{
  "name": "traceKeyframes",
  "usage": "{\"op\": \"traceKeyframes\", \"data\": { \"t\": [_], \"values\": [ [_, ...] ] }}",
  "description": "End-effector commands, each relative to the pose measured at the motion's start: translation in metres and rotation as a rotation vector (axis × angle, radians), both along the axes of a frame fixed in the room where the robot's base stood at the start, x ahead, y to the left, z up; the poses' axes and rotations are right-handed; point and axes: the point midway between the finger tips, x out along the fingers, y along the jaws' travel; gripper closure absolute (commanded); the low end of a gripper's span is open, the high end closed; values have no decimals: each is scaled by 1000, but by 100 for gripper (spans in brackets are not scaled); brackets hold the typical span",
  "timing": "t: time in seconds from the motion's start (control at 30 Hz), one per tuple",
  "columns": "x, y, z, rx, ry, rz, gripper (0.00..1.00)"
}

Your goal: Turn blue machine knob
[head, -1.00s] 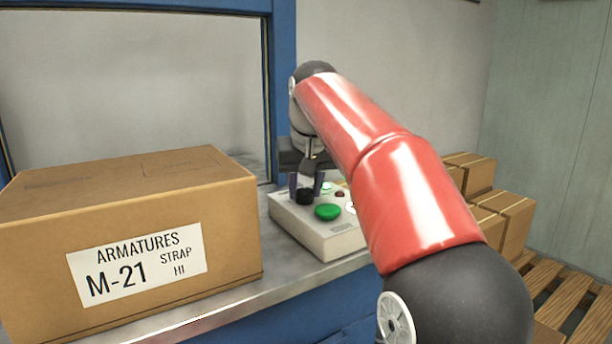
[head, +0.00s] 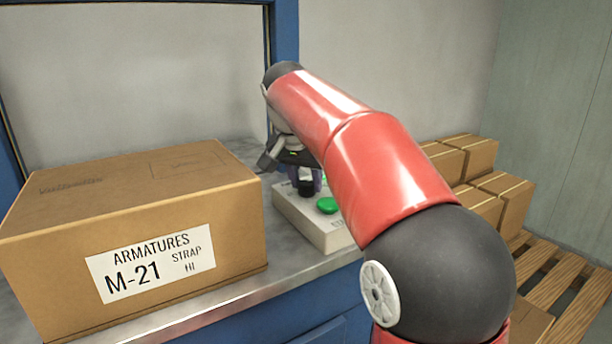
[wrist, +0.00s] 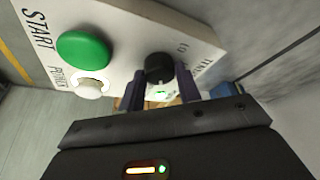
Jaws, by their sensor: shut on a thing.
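The black knob (head: 306,189) sits on the light control box (head: 326,236) of the blue machine. It also shows in the wrist view (wrist: 158,67), on the panel between the dark fingers. My gripper (head: 308,179) is shut on the knob, one finger on each side; in the wrist view the fingers (wrist: 160,84) reach the knob from below. A green button (head: 327,205) is beside the knob and shows larger in the wrist view (wrist: 83,49). My red arm hides the right part of the box in the head view.
A cardboard box (head: 120,255) labelled ARMATURES M-21 stands on the metal counter (head: 215,302) at left. A blue frame post (head: 285,35) rises behind the knob. Several cartons (head: 503,198) and a wooden pallet (head: 560,285) are at right.

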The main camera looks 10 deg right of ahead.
Motion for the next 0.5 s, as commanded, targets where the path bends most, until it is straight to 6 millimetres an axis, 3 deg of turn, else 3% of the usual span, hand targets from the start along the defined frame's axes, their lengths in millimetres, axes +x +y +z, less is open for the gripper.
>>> {"op": "traceKeyframes", "data": {
  "t": [0.37,0.4,0.5],
  "values": [
    [0,0,1,0,-2,-6,89],
    [0,0,1,0,-2,-6,63],
    [0,0,1,0,-2,-5,50]
  ]
}}
